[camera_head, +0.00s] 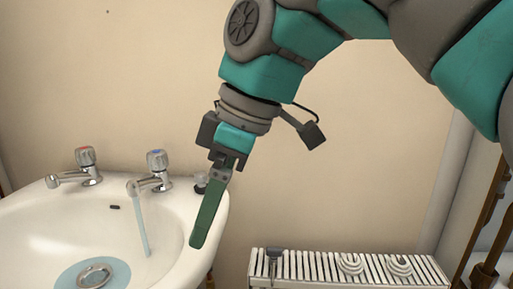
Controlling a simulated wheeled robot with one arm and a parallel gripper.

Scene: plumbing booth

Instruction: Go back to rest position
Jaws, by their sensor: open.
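My gripper (204,226) hangs from my teal and grey arm and points down, tilted to the left. It is open and seen side-on, so its fingers overlap. Nothing shows held in it. Its fingertips are in front of the right rim of the white sink (60,222) in this view; I cannot tell the distance between them.
A red-marked tap (84,167) and a blue-marked tap (155,172) stand on the sink; water (141,225) runs from the blue one. A small object (201,184) sits by the rim. A radiator (330,267) bears coils and a dark tool. Pipes stand right.

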